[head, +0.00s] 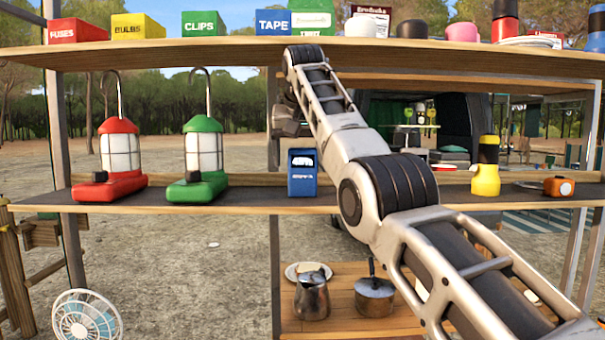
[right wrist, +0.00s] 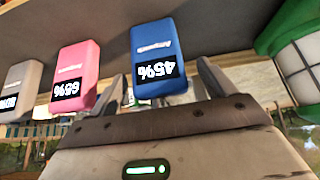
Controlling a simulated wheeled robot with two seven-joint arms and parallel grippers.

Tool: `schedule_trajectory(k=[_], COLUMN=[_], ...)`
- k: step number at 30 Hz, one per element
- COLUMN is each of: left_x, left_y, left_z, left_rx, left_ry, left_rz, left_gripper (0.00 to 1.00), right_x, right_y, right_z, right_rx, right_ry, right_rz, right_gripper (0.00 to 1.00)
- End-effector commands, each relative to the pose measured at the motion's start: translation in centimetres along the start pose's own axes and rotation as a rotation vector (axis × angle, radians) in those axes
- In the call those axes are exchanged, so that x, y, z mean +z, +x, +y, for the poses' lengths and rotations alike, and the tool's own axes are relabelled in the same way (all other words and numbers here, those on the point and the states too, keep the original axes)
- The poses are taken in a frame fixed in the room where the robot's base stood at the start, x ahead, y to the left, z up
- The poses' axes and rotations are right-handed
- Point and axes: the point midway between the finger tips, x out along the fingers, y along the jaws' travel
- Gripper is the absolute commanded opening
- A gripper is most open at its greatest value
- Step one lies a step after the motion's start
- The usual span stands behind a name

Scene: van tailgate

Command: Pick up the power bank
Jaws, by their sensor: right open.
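The blue power bank (head: 302,172) stands upright on the middle shelf in the head view, right of the green lantern. In the right wrist view the blue power bank (right wrist: 160,55) appears upside down, with a 45% display. In the head view my right gripper (head: 288,122) is dark and partly hidden behind my arm. My left gripper is out of view.
The shelf (head: 250,203) also holds a red lantern (head: 119,160), a green lantern (head: 204,160), a yellow flask (head: 486,172) and an orange item (head: 559,187). An upper shelf (head: 230,50) with boxes runs above. My arm covers the shelf's middle right.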

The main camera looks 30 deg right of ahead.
Motion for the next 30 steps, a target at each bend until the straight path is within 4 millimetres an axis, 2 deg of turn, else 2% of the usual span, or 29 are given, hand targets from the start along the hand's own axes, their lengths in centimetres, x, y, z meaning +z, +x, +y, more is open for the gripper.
schedule_trajectory(k=[1, 6, 14, 15, 21, 30], left_x=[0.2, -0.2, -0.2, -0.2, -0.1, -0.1], left_y=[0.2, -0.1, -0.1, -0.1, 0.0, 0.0], left_z=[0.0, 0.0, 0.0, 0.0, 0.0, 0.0], left_rx=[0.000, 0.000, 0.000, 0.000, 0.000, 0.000], left_ry=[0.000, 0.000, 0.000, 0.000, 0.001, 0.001], left_rz=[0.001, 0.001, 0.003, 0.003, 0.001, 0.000], left_gripper=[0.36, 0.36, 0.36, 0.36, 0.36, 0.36], right_x=[0.3, 0.2, 0.2, 0.2, 0.2, 0.1], right_y=[1.2, 2.9, 3.4, 3.4, 3.3, 3.2], right_z=[0.2, 0.2, 0.2, 0.2, 0.2, 0.3], right_rx=[0.002, 0.001, 0.000, 0.000, 0.001, 0.001], right_ry=[0.000, -0.001, 0.000, 0.000, 0.000, 0.001], right_rz=[-0.003, -0.002, 0.000, 0.000, 0.000, 0.002], right_gripper=[0.82, 0.82, 0.82, 0.79, 0.27, 0.27])
